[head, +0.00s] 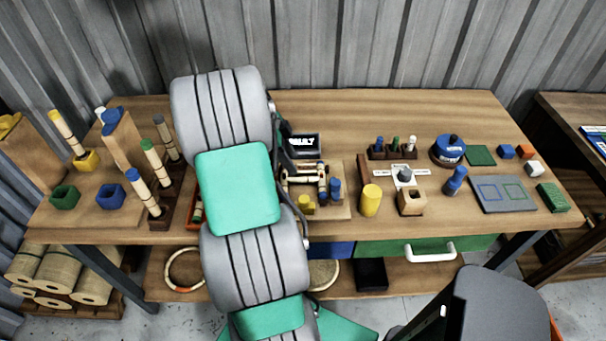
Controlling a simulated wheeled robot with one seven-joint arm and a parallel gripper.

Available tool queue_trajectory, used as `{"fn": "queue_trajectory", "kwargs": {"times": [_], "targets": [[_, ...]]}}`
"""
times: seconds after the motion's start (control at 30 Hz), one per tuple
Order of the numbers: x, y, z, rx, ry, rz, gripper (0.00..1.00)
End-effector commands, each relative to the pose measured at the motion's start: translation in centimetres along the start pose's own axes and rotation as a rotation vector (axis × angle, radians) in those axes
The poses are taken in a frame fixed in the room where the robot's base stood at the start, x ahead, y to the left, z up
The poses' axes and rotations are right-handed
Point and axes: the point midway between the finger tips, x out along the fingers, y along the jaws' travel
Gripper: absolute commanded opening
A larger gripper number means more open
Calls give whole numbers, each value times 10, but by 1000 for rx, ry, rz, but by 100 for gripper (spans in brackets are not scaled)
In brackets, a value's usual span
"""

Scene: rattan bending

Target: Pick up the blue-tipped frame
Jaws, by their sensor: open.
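A small rattan frame (305,178) with dark joints lies on a wooden board at the middle of the bench, just right of my arm. A blue end shows at its right side, close to a blue peg. The frame's left end is partly hidden by my arm. Dark parts of my gripper (284,150) show along the arm's right edge, by the frame's left end. My gripper is open. Its fingertips are mostly hidden, so I cannot tell whether they touch the frame.
A blue-tipped rattan stick (143,191) leans in a dark rack at left. A yellow cylinder (371,200) and a wooden block (411,201) stand right of the board (343,209). A small black display (303,143) stands behind. Bare bench lies along the back right.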

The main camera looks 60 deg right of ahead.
Motion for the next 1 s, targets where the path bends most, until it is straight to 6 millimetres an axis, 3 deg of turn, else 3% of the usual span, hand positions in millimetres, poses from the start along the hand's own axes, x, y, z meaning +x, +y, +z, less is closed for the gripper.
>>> {"fn": "queue_trajectory", "kwargs": {"times": [0.4, 0.63, 1.0], "targets": [[62, 8, -2, -7, -3, 0, 44], [66, 8, -1, -8, -3, -3, 44], [65, 8, -1, -9, -4, -3, 13]]}}
